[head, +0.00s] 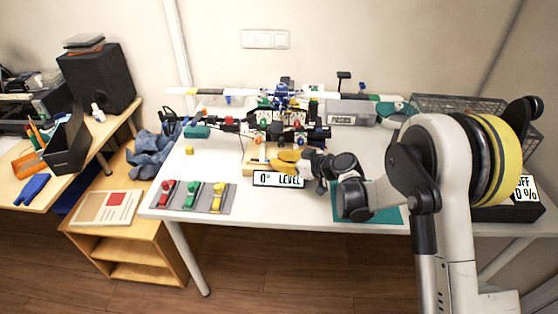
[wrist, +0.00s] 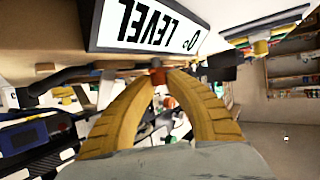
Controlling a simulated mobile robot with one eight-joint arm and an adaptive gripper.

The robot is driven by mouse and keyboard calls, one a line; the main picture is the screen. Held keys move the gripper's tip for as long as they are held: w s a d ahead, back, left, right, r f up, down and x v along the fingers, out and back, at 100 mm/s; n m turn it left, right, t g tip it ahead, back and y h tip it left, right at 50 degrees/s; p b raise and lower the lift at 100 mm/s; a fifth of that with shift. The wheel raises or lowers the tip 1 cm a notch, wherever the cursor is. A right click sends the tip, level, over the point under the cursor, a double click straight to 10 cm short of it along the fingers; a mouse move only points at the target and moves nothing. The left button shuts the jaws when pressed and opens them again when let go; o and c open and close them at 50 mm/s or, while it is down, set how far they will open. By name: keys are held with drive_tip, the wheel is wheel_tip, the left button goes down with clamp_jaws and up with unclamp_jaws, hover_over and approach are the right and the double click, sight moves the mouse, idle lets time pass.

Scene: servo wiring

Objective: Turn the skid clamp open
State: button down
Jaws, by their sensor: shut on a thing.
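My gripper (head: 276,162) reaches in from the right, low at the front of the drone on the white table. Its yellow fingers also show in the wrist view (wrist: 161,75), with their tips closed together on a small red-orange piece (wrist: 157,76), which seems to be the skid clamp. The fingers hide most of it in the head view, so I cannot tell how far it is turned. The drone (head: 283,115) has dark arms and white propellers and stands on a wooden stand (head: 250,160). A "0° LEVEL" display (head: 279,179) stands just in front of my gripper.
A grey tray (head: 170,207) with red, green and yellow pieces lies at the table's front left. A teal mat (head: 385,214) lies under my arm. A grey bin (head: 352,114) and a wire basket (head: 455,103) stand behind.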

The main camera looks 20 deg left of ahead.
drive_tip(key=shift+n+g, duration=0.3)
drive_tip(key=c, duration=1.3)
unclamp_jaws()
drive_tip(key=shift+c, duration=0.2)
drive_tip(key=v, duration=1.2)
drive_tip(key=s+d+r+m+t+h, duration=0.1)
drive_tip(key=s+d+r+m+h, duration=0.3)
drive_tip(key=d, duration=0.3)
drive_tip(key=s+d+r+m+t+h, duration=0.1)
drive_tip(key=s+d+r+m+h, duration=0.15)
drive_tip(key=s+d+r, duration=0.45)
drive_tip(key=s+d+f+m+h, duration=0.1)
drive_tip(key=s+d+m+h, duration=0.5)
drive_tip(key=s+d, duration=1)
drive_tip(key=shift+d+f+m+t, duration=0.25)
drive_tip(key=shift+m+t, duration=0.05)
drive_tip(key=shift+m, duration=0.55)
